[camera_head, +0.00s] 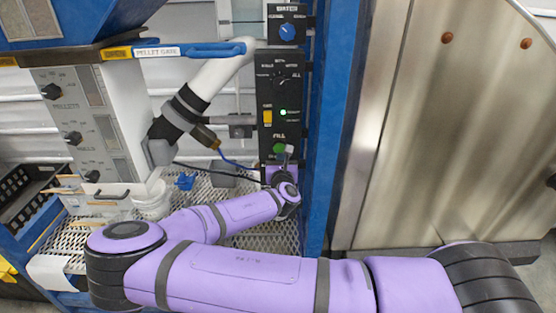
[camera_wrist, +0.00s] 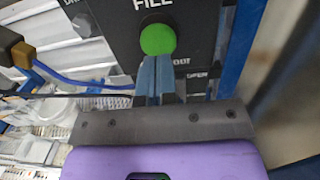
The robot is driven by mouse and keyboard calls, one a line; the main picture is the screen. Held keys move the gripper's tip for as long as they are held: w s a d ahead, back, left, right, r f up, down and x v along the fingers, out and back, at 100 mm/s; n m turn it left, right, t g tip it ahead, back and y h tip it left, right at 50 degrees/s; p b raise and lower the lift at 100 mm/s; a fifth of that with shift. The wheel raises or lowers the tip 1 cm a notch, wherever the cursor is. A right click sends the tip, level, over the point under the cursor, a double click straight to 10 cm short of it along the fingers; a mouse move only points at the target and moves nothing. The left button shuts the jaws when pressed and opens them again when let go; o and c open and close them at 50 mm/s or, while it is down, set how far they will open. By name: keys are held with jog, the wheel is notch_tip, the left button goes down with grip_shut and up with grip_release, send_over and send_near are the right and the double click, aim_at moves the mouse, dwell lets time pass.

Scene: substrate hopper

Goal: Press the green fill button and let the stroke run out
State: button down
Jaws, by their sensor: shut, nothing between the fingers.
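The green fill button (camera_wrist: 158,40) is a round knob below the word FILL on a black control panel (camera_wrist: 110,28). In the head view the green button (camera_head: 279,148) shows near the bottom of the panel (camera_head: 281,75). My gripper (camera_wrist: 157,62) is shut and empty. In the wrist view its blue-grey fingertips overlap the button's lower edge. I cannot tell whether they touch it or whether the button is pushed in. In the head view my gripper (camera_head: 288,152) is at the panel, just right of the button.
A blue post (camera_head: 330,120) stands close on the right.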

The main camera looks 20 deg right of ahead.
jog(key=v, duration=1)
jog(key=shift+f, duration=0.1)
dwell(0.3)
